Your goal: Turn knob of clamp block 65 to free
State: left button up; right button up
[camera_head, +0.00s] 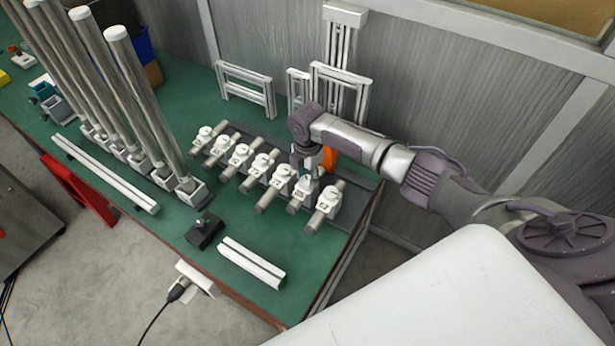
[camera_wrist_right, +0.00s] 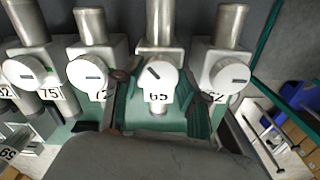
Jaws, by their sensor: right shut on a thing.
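Clamp block 65 (camera_head: 300,196) is a white block on a grey pipe, second from the right in a row of similar blocks. In the right wrist view its white round knob (camera_wrist_right: 156,74) sits at the centre, above the label 65. The dark mark on this knob is slanted, while the marks on the neighbouring knobs lie about level. My right gripper (camera_head: 311,174) reaches down over block 65 from behind. Its fingers (camera_wrist_right: 161,92) stand on both sides of the knob and are shut on it. My left gripper is not in view.
Block 52 (camera_head: 328,203) stands close on the right and another block (camera_head: 279,183) close on the left. Tall grey tubes (camera_head: 146,104) stand at the left of the green bench. White frames (camera_head: 245,88) stand behind the row. A small black box (camera_head: 204,232) lies in front.

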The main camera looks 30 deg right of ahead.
aim_at(307, 180)
jog(key=n+b, duration=0.1)
jog(key=n, duration=0.4)
jog(key=shift+n, duration=0.3)
jog(key=shift+a+n+b, duration=0.1)
jog(key=shift+n+b, duration=0.4)
jog(key=shift+n, duration=1.6)
jog(key=o, duration=1.1)
jog(key=shift+o, duration=0.2)
notch_tip(307, 180, up, 12)
